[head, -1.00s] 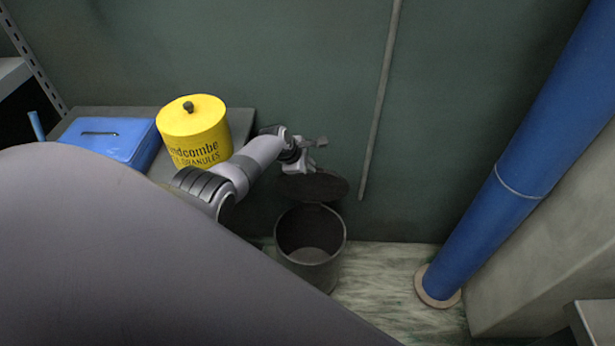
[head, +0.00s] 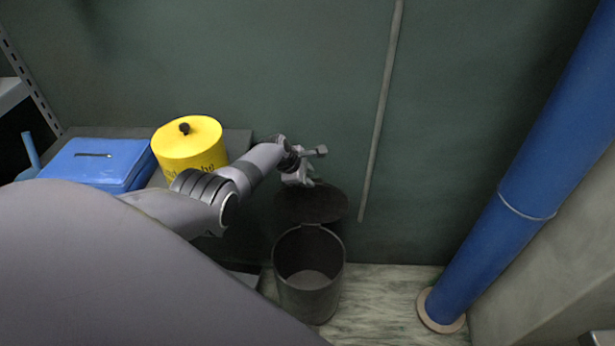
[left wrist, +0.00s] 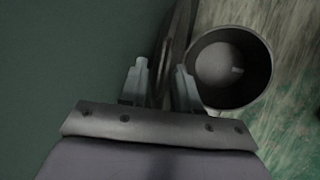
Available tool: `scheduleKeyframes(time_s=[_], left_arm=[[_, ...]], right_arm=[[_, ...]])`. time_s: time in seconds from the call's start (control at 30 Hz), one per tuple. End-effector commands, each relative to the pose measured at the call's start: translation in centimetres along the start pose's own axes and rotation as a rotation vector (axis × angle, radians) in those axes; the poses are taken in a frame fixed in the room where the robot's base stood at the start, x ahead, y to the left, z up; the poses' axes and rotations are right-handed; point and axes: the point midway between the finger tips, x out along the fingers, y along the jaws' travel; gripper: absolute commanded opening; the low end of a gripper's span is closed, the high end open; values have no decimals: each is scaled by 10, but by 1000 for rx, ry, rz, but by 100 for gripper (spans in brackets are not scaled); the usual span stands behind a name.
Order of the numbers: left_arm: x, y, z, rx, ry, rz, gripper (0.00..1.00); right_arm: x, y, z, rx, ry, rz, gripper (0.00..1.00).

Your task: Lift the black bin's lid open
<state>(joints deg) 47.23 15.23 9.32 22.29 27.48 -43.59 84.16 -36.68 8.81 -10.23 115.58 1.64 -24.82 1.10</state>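The black bin (head: 309,297) stands on the floor by the wall, its round mouth uncovered. Its dark lid (head: 318,207) is raised behind the mouth, tilted up towards the wall. In the left wrist view the bin (left wrist: 262,62) is at the upper right, and the lid (left wrist: 178,45) shows nearly edge-on as a dark strip. My left gripper (head: 301,180) is at the lid's upper edge. In the left wrist view its fingers (left wrist: 162,88) are apart, with the lid's strip seen between them; contact cannot be made out. My right gripper is out of view.
A yellow granules tub (head: 190,147) and a blue box (head: 98,163) stand on a dark surface at the left. A thin pole (head: 382,110) runs down the wall behind. A thick blue pipe (head: 510,190) rises at the right. Floor (head: 385,300) between bin and pipe is clear.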

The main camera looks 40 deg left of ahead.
Motion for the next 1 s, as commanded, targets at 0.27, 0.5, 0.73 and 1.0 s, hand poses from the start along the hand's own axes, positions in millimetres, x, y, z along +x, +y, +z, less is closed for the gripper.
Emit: scheduleKeyframes(time_s=[0.27,0.5,0.73,1.0], left_arm=[[0,-1,0,-1,-1,-3,31],[-14,1,2,-1,-1,-3,31],[-38,2,2,-2,0,-2,31],[-63,1,1,0,0,-2,31]], right_arm=[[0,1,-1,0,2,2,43],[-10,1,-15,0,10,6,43],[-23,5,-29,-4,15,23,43],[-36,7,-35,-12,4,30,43]])
